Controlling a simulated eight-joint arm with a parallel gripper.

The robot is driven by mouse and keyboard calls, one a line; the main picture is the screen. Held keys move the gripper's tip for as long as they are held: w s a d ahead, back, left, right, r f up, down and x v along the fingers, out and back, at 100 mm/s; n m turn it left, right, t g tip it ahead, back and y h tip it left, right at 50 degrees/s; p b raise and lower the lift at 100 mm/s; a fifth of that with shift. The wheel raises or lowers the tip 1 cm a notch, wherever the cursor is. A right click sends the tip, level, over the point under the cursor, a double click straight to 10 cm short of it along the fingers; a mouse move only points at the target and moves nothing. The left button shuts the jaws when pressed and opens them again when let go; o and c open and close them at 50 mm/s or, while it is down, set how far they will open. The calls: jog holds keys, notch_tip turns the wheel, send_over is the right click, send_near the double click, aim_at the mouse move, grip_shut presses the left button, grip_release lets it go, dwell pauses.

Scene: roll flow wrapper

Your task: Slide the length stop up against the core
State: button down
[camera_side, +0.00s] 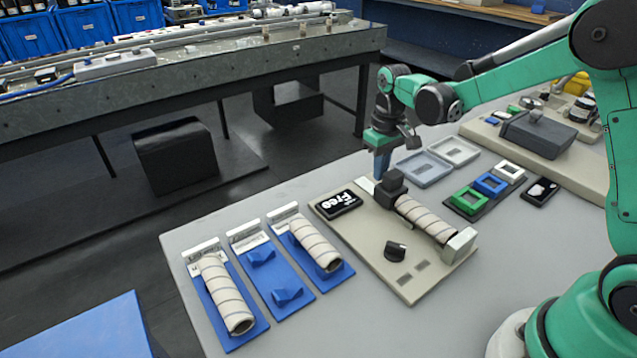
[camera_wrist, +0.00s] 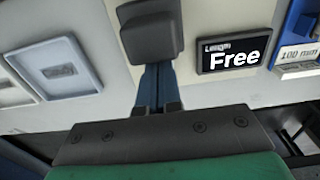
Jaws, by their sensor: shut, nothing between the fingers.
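The length stop, a dark block (camera_side: 391,188), stands at the far end of the beige base plate (camera_side: 395,277). The core, a beige striped roll (camera_side: 426,219), lies between it and a grey end block (camera_side: 459,246). I cannot tell whether stop and core touch. My gripper (camera_side: 380,174) points down just behind the stop, on the side away from the core. In the wrist view my shut blue fingers (camera_wrist: 156,88) are empty, at or very near the dark block (camera_wrist: 151,38); contact is unclear. The core is out of the wrist view.
A black display (camera_side: 339,203) reads "Free" on the plate's left. A black knob (camera_side: 395,251) sits in front. Blue holders (camera_side: 260,260), two bearing rolls, lie left. Grey trays (camera_side: 424,168) and coloured frames (camera_side: 468,201) lie right.

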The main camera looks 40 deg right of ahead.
jog(key=shift+s, duration=0.5)
dwell(0.3)
dwell(0.6)
jog(key=shift+r, duration=0.1)
dwell(0.4)
notch_tip(320, 180, up, 8)
dwell(1.3)
